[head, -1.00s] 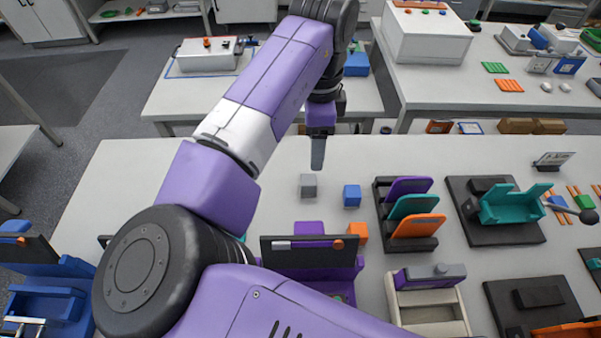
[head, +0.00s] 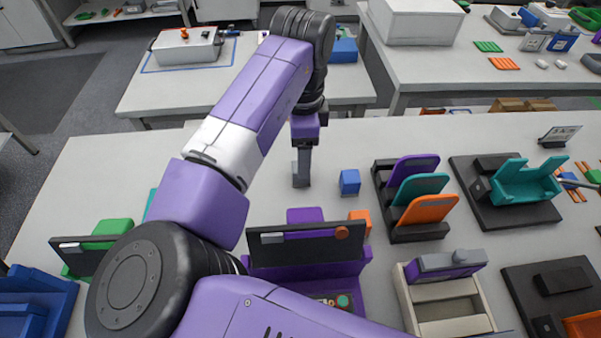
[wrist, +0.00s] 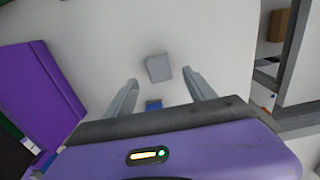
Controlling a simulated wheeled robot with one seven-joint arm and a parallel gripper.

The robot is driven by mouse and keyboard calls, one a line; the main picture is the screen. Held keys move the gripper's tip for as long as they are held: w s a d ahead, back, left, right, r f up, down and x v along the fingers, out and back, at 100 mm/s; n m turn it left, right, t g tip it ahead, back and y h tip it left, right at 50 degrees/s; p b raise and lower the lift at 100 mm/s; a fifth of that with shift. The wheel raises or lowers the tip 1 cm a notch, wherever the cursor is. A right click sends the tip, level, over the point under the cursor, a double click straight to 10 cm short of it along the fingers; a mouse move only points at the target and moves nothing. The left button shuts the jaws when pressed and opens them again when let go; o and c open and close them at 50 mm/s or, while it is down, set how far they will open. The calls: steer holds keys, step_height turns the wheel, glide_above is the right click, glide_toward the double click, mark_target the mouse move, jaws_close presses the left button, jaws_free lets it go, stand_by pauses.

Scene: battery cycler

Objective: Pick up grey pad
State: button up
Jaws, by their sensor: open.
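The grey pad (wrist: 158,67) is a small grey block on the white table. In the wrist view it lies just beyond the fingertips, roughly centred between them. My gripper (wrist: 160,80) is open, with one finger on each side of the picture's middle and nothing held. In the head view my gripper (head: 302,168) points down at the pad's place and largely hides the pad. I cannot tell the exact height of the fingertips above the table.
A blue block (head: 350,182) stands close to the right of my gripper. An orange block (head: 361,220) and a purple block (head: 304,215) are nearer, by the black and purple station (head: 310,270). A rack with colored plates (head: 414,233) stands further right. White table (head: 250,140) is clear behind.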

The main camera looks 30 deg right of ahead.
steer(key=shift+f+p, duration=0.45)
steer(key=shift+f, duration=2.35)
jaws_close()
step_height(320, 180, up, 20)
steer(key=b, duration=0.1)
